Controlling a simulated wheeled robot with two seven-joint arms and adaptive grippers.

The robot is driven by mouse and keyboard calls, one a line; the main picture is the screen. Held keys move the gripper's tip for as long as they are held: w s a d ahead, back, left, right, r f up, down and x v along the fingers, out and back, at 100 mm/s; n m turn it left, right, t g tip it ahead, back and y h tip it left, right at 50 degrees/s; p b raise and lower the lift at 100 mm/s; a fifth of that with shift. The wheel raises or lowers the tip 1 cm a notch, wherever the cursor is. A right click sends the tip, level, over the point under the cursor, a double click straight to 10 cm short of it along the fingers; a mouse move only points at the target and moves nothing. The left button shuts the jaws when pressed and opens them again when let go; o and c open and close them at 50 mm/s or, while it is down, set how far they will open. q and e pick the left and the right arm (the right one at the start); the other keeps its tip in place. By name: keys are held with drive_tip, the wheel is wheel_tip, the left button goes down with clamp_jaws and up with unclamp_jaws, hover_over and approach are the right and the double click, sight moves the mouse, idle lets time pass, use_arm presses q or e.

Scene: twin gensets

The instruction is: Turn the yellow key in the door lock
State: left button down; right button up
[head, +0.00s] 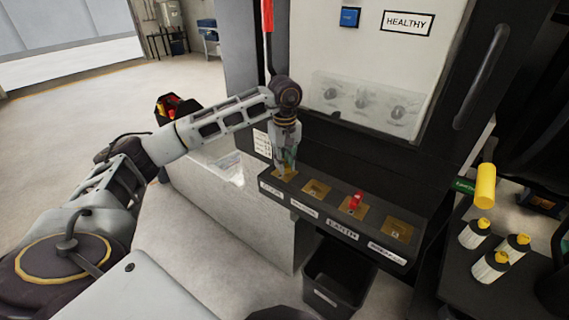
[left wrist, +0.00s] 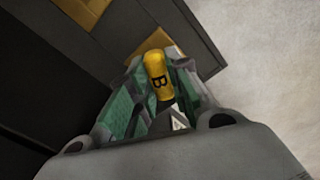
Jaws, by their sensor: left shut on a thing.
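The yellow key (left wrist: 157,75), marked with a black B, sits between the green-padded fingers of my left gripper in the left wrist view. My left gripper (head: 286,168) is shut on it and points down at the leftmost brass lock plate (head: 278,174) on the dark ledge. The gripper hides the key in the head view. I cannot tell how deep the key sits in the lock. The label in front of this plate is too small to read. My right gripper is not in view.
Along the ledge, further brass plates follow, one holding a red key (head: 356,201). A black bin (head: 337,278) is below the ledge. Yellow-capped white containers (head: 490,266) stand at right. Open floor lies at left.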

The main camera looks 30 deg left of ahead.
use_arm(q)
drive_tip(key=shift+m, duration=0.6)
drive_tip(key=shift+m+b, duration=0.35)
drive_tip(key=shift+m, duration=0.45)
drive_tip(key=shift+m+b, duration=0.45)
drive_tip(key=shift+m, duration=1.55)
drive_tip(key=shift+m+b, duration=0.3)
drive_tip(key=shift+m, duration=1.9)
drive_tip(key=shift+m+b, duration=0.35)
drive_tip(key=shift+m, duration=0.65)
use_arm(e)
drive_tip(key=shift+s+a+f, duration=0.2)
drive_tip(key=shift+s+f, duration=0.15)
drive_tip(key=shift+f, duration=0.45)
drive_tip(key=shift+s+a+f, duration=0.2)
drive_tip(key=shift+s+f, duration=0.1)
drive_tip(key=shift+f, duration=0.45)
use_arm(q)
drive_tip(key=c, duration=1.3)
unclamp_jaws()
drive_tip(key=shift+o, duration=0.2)
